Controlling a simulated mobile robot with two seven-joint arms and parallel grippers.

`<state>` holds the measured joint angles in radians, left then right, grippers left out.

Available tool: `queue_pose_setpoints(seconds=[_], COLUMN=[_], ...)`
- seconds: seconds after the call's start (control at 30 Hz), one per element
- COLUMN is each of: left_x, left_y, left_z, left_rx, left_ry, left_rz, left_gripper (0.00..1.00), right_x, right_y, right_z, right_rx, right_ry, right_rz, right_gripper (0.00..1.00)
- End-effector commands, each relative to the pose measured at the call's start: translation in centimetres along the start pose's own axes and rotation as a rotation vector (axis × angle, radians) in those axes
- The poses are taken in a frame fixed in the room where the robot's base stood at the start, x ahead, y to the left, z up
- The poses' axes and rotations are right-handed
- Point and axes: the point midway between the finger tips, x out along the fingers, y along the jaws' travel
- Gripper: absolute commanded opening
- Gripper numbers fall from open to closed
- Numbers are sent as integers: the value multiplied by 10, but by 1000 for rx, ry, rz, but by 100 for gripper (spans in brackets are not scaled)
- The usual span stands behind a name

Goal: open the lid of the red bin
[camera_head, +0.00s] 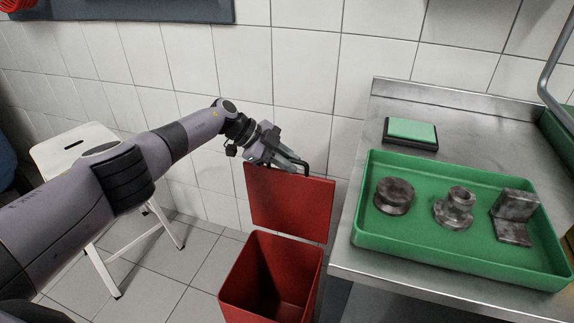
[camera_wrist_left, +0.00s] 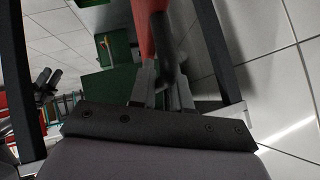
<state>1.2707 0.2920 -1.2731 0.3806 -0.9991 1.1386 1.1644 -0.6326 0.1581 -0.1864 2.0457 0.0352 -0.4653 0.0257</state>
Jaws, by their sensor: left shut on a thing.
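The red bin (camera_head: 238,277) stands on the floor left of the metal bench, its dark red inside showing. Its lid (camera_head: 290,205) is swung up and stands about upright at the bin's back edge. A black handle (camera_head: 305,166) is at the lid's top edge. My left gripper (camera_head: 290,160) is at that top edge, shut on the handle. In the left wrist view the fingers (camera_wrist_left: 162,92) close around the dark handle (camera_wrist_left: 167,60), with the red lid (camera_wrist_left: 145,30) beyond. My right gripper is in neither view.
A green tray (camera_head: 450,262) with several grimy metal parts sits on the metal bench (camera_head: 385,100), right of the bin. A small box with a green top (camera_head: 410,130) lies behind it. A white stool (camera_head: 75,145) stands left. The tiled wall is behind the lid.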

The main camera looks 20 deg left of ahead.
Motion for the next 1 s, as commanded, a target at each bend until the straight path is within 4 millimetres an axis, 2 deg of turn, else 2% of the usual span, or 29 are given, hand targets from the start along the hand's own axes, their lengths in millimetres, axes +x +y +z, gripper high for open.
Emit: queue_pose_setpoints(seconds=[0.3, 0.33, 0.4, 0.73, 1.0], left_x=[0, 0, 0, -3, -36], left_y=[-1, -1, -1, -1, -2], left_z=[-1, -1, -1, -1, -2], left_rx=[2, 1, 1, 0, 1], left_ry=[3, 3, 3, 1, 0], left_rz=[-1, -1, -1, -1, -2], left_gripper=[0, 20, 37, 37, 37], right_x=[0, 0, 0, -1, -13], right_y=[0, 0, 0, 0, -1], right_z=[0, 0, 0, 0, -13], right_rx=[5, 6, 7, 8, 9], right_ry=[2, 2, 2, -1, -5], right_rz=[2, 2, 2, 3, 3], right_gripper=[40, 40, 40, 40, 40])
